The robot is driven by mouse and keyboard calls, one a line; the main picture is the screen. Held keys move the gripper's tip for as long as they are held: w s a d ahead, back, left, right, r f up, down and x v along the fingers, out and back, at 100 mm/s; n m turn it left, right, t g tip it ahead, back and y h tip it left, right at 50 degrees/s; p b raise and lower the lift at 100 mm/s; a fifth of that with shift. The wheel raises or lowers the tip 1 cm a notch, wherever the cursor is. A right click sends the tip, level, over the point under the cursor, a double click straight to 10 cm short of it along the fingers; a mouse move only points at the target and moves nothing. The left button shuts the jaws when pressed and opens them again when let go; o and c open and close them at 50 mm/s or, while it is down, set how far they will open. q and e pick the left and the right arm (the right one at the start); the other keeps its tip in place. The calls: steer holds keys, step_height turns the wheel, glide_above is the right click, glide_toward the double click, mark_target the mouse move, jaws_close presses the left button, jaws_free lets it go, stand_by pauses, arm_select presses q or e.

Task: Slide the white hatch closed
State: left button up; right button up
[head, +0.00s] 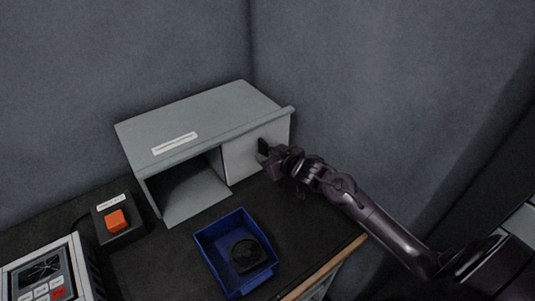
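The white hatch (243,161) is a flat panel on the front of the grey cabinet (200,128). It covers the right part of the front, and the left part of the opening is uncovered and dark inside. A dark handle (263,147) stands on the hatch near its right side. My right gripper (270,158) is at the handle, its arm coming in from the right. The fingers are small and dark against the handle, so I cannot tell whether they are open or shut. My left gripper does not show.
A blue tray (204,241) holding a round black object (247,254) lies in front of the cabinet. An orange button (116,220) on a dark box is at the left. A keypad device (45,275) is at the lower left. Walls stand behind and at right.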

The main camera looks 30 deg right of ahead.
steer(key=shift+w, duration=0.1)
jaws_close()
stand_by(0.3)
glide_toward(234, 164)
steer(key=x, duration=0.5)
steer(key=shift+w+a+p, duration=0.15)
steer(key=shift+p, duration=0.15)
jaws_free()
steer(key=v, duration=0.8)
steer(key=shift+b, duration=0.45)
steer(key=shift+w+f, duration=0.1)
